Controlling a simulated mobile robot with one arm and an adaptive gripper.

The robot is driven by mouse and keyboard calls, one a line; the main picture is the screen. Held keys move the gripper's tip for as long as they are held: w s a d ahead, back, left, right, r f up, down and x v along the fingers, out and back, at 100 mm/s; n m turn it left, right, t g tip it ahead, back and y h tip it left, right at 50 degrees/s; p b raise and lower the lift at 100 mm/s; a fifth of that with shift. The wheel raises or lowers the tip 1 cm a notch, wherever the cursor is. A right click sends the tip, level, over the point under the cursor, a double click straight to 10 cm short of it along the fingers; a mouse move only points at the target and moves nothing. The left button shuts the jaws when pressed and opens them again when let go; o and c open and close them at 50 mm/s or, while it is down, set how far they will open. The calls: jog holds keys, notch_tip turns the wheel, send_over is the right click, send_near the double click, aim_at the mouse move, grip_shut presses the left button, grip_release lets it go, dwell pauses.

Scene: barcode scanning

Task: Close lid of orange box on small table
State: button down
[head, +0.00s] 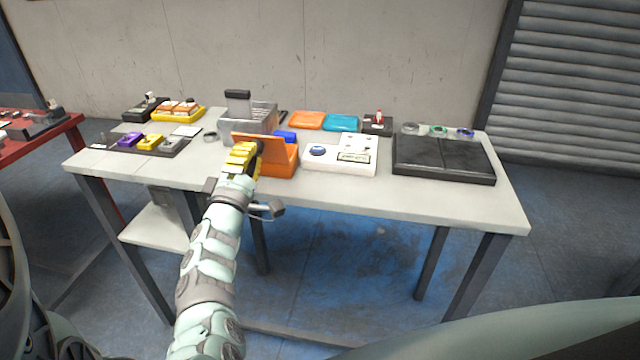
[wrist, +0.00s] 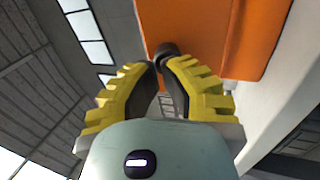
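The orange box (head: 283,168) stands on the small table (head: 420,199) in the head view, left of the white board. Its orange lid (head: 270,142) is raised, tilted up from the box. My gripper (head: 254,150) is at the front left of the box, partly covering the lid and box. In the wrist view the orange surface (wrist: 220,35) fills the upper right, just beyond my gripper (wrist: 162,62). Whether the fingertips touch the lid is unclear.
A grey metal holder (head: 240,112) stands behind the lid. A white board (head: 340,156) and a black scale-like plate (head: 442,157) lie to the right. Left are a dark tray (head: 150,143) with small coloured items and a yellow tray (head: 178,112). The table's front strip is clear.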

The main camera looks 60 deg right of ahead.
jog(key=shift+r, duration=0.15)
jog(key=shift+w+d+r+y+p, duration=0.15)
jog(key=shift+y+p, duration=0.15)
jog(key=shift+p, duration=0.65)
jog(key=shift+r+p, duration=0.1)
jog(key=shift+p, duration=0.45)
